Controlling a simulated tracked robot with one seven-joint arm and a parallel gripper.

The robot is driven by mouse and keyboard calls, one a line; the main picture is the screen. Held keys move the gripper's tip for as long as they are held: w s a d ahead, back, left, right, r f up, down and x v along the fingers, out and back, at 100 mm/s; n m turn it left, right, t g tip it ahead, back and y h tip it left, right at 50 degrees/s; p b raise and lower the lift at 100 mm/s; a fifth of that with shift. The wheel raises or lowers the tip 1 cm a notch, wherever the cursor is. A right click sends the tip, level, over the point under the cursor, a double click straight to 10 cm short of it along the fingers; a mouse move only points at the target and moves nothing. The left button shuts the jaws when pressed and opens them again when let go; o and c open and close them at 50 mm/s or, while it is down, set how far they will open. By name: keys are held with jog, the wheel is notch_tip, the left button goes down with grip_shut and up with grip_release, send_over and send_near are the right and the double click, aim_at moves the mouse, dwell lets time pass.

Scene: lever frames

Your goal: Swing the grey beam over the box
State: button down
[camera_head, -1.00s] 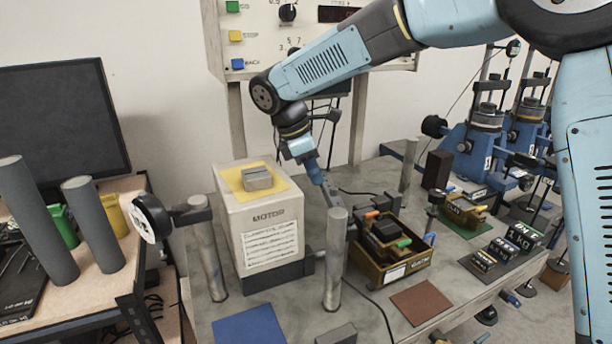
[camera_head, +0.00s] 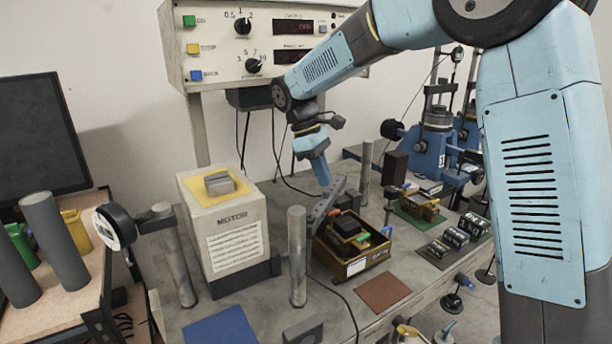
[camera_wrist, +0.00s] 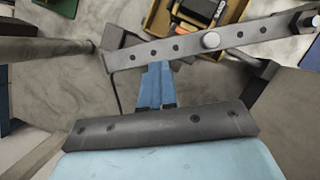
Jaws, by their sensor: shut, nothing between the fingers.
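The grey beam (camera_head: 324,202) is a flat bar with holes, at the back left edge of the open brown-yellow box (camera_head: 352,268). In the wrist view the beam (camera_wrist: 185,45) crosses in front of the box (camera_wrist: 157,20), with a round bolt head on it. The box holds dark blocks and green and orange pieces. My gripper (camera_head: 325,184) points down at the beam, its fingers shut and empty. In the wrist view my blue fingertips (camera_wrist: 156,68) are at the beam's near side, seemingly touching it; exact contact is hard to tell.
A white motor box (camera_head: 230,225) and upright grey posts (camera_head: 297,255) stand left of the box. A dark block (camera_head: 395,168) stands behind right, and labelled weights (camera_head: 455,238) lie right. Blue (camera_head: 220,328) and brown (camera_head: 384,292) mats lie flat in front.

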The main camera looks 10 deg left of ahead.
jog(key=s+d+m+g+y, duration=0.1)
jog(key=s+d+m+g, duration=0.1)
jog(key=d+m, duration=0.4)
jog(key=shift+s+d+m, duration=0.4)
jog(key=shift+s+d, duration=0.3)
jog(key=shift+d, duration=0.8)
